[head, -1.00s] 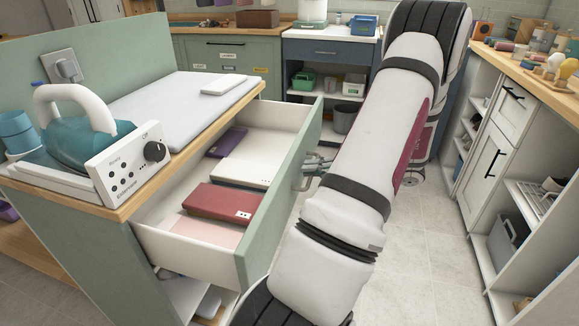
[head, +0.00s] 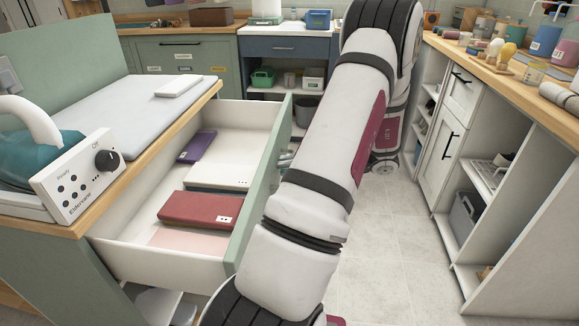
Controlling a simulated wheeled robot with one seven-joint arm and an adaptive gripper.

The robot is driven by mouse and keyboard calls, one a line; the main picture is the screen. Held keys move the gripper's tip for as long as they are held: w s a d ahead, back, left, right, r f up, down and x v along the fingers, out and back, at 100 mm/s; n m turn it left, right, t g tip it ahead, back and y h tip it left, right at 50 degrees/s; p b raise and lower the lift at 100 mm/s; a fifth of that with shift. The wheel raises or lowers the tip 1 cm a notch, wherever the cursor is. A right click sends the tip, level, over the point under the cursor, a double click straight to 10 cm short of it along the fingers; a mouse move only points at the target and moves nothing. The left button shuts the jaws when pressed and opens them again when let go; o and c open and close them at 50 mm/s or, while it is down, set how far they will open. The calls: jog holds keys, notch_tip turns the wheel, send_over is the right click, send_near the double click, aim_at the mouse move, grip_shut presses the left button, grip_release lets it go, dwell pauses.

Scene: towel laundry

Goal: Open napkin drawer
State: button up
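The napkin drawer (head: 250,230) stands pulled well out from the green cabinet on the left, its inside open to view. It holds a dark red folded napkin (head: 200,209), a white one (head: 219,176), a purple one (head: 197,147) and a pale pink one (head: 190,239), all lying flat. My gripper (head: 286,158) is at the outer side of the drawer front, by its handle. My arm hides most of the gripper and handle, so the grip on it cannot be made out.
A steam station (head: 75,175) and a white board (head: 130,110) sit on the wooden top above the drawer. A blue-grey cabinet (head: 290,48) stands at the back. White shelving (head: 520,200) lines the right side. The tiled floor (head: 385,240) between is clear.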

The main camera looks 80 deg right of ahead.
jog(key=shift+s, duration=0.15)
jog(key=v, duration=1.1)
jog(key=shift+s, duration=0.4)
jog(key=shift+d+r, duration=0.1)
